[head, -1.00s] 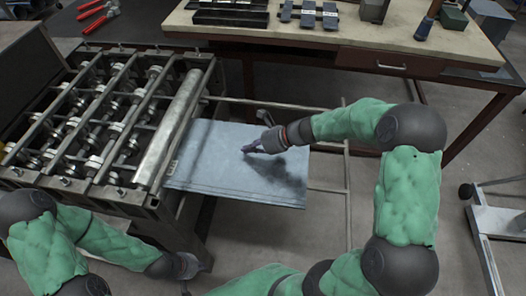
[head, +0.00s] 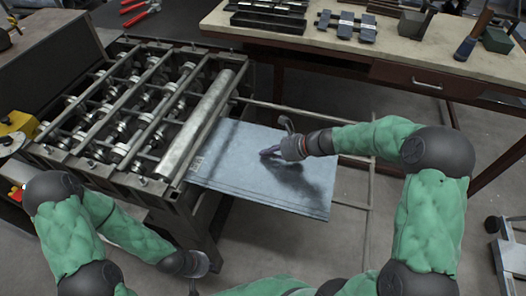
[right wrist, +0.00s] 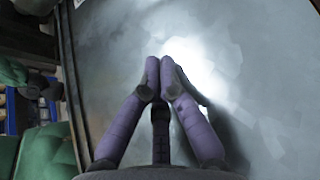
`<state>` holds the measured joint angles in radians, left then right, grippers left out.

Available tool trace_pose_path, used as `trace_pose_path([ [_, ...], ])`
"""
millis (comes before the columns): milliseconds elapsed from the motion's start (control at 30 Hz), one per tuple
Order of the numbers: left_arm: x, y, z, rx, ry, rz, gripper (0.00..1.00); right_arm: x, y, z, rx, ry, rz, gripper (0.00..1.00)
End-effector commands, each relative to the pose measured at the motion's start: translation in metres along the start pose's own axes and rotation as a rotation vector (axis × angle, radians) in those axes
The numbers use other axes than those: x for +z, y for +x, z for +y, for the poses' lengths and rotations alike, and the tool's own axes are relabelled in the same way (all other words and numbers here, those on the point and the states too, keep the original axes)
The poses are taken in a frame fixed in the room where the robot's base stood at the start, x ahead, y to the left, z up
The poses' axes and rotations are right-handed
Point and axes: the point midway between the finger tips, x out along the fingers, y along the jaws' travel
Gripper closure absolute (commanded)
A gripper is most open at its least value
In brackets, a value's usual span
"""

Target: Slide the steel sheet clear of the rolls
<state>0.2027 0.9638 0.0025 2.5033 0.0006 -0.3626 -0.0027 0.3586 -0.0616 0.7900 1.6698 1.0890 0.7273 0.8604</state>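The steel sheet (head: 285,188) is a flat, blue-grey plate in the head view, sticking out to the right of the roll-forming machine (head: 140,108). Its left edge lies at the long end roll (head: 200,125); whether it is still between rolls is hidden. My right gripper (head: 266,154) is over the middle of the sheet, its shadow close by. In the right wrist view its two purple fingers (right wrist: 160,65) meet at the tips, empty, above the sheet (right wrist: 255,50); contact cannot be told. My left gripper (head: 194,286) is low, in front of the machine's near side, with its fingers barely visible.
A workbench (head: 390,50) with blocks and tools stands behind. A thin metal frame (head: 370,190) stands beside and beneath the sheet. Red-handled pliers (head: 140,12) lie at the top left. A grey wheeled stand (head: 510,250) is at the far right.

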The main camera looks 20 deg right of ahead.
Motion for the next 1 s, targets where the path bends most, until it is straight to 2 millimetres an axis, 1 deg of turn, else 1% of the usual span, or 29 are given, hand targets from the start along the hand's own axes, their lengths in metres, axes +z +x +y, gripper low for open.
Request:
trace_pose_path([
  [33, 0.0, -0.003, 0.001, 0.0, 0.0, 0.0, 1.0, -0.019, -0.005, 0.005, 0.007, 0.018, 0.021, 1.0],
  [700, 0.002, -0.042, 0.015, 0.0, 0.0, 0.0, 1.0, -0.095, -0.121, 0.007, 0.009, 0.019, 0.017, 1.0],
  [833, 0.002, -0.047, 0.017, 0.0, 0.0, 0.0, 1.0, -0.106, -0.137, 0.007, 0.01, 0.018, 0.016, 1.0],
  [1000, 0.002, -0.048, 0.017, 0.0, 0.0, 0.0, 1.0, -0.112, -0.144, 0.008, 0.011, 0.016, 0.014, 1.0],
])
